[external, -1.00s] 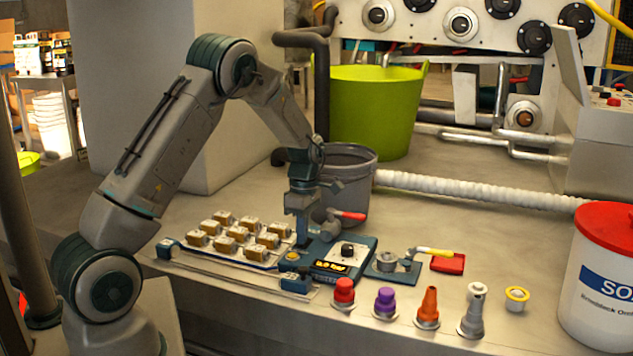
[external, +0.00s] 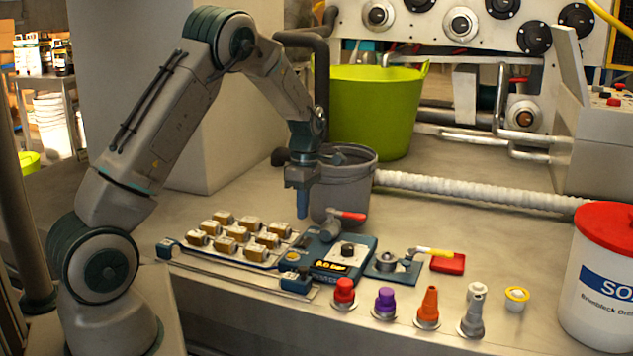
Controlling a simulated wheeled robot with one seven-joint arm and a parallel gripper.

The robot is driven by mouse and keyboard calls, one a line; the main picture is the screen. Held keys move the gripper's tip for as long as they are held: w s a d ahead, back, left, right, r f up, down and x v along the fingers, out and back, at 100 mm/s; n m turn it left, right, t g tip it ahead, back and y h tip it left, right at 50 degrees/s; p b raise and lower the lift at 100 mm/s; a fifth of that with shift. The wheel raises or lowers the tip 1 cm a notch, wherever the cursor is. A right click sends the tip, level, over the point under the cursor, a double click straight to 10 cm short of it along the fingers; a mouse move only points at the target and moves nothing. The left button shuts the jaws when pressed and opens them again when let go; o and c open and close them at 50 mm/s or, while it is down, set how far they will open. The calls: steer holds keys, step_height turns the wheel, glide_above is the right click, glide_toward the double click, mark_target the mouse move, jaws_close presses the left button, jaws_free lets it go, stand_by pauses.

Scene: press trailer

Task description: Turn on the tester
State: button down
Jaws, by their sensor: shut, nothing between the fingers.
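The tester appears to be the dark blue unit (external: 322,262) on the bench. It has a lit yellow display (external: 330,267), a black knob (external: 347,250), a yellow button (external: 292,256) at its left and a red-handled lever (external: 346,215) at its back. My gripper (external: 302,216) points down above the back left part of the unit, apart from it. Its fingers are shut with nothing in them. It stands left of the red-handled lever and behind the yellow button.
A tray of small tan blocks (external: 237,233) lies left of the unit. A grey bucket (external: 358,178) stands close behind my gripper. Several coloured nozzles (external: 428,306) line the front. A red-lidded tub (external: 604,280) stands far right.

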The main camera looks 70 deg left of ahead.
step_height(320, 180, up, 8)
steer(key=shift+s+d, duration=0.4)
steer(key=shift+f, duration=0.15)
steer(key=s+d+r+m+t+p, duration=0.1)
steer(key=s+d+r+m, duration=0.35)
steer(key=d+m, duration=0.35)
steer(key=s+d+r+m+t+p, duration=0.1)
steer(key=s+d+r+m, duration=0.2)
steer(key=d+r+m, duration=0.45)
steer(key=s+d+f+m+t+y, duration=0.1)
steer(key=s+d+m, duration=1)
steer(key=s+d, duration=0.1)
steer(key=shift+m+t+p, duration=0.3)
steer(key=shift+m+t, duration=0.05)
steer(key=shift+t, duration=0.05)
